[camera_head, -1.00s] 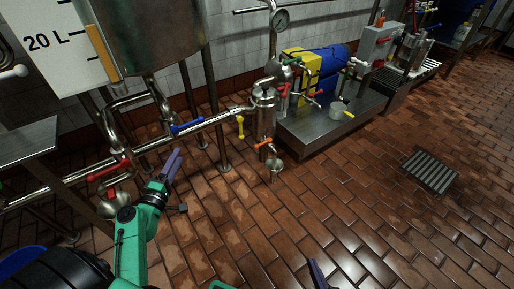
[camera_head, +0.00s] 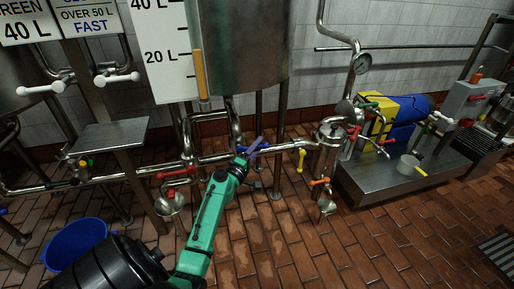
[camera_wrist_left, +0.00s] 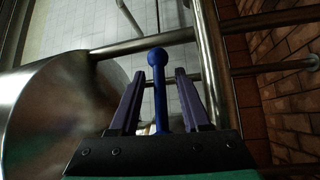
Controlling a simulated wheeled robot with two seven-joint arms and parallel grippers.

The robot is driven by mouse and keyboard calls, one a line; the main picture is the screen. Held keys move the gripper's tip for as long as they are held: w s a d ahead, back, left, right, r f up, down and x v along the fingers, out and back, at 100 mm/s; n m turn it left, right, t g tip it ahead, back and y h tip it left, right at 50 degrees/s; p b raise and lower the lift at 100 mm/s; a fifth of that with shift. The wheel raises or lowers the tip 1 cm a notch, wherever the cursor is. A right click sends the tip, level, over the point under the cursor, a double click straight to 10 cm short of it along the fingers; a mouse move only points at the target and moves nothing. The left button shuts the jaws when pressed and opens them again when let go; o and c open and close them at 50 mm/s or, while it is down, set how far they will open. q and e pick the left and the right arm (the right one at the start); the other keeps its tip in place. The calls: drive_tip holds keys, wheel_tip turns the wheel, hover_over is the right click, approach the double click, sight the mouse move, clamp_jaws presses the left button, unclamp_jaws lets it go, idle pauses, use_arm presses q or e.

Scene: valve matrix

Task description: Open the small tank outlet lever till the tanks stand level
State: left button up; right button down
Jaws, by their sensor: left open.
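My left gripper (camera_head: 257,145) is at the pipe under the steel tank (camera_head: 240,50) with the 20 L and 40 L gauge. In the left wrist view, a blue lever (camera_wrist_left: 158,90) with a round knob stands between the spread purple fingers of the gripper (camera_wrist_left: 160,98). Gaps show on both sides, so the fingers are open around the lever and not shut on it. In the head view the gripper mostly hides this lever. No label shows which tank outlet it serves. My right gripper is out of view.
A red lever (camera_head: 177,173) sits left of my gripper, and a yellow lever (camera_head: 301,160) and an orange lever (camera_head: 319,182) to its right. A steel side table (camera_head: 110,134) and blue bucket (camera_head: 75,243) stand left.

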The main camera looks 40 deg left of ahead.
use_arm(q)
clamp_jaws()
idle(1.4)
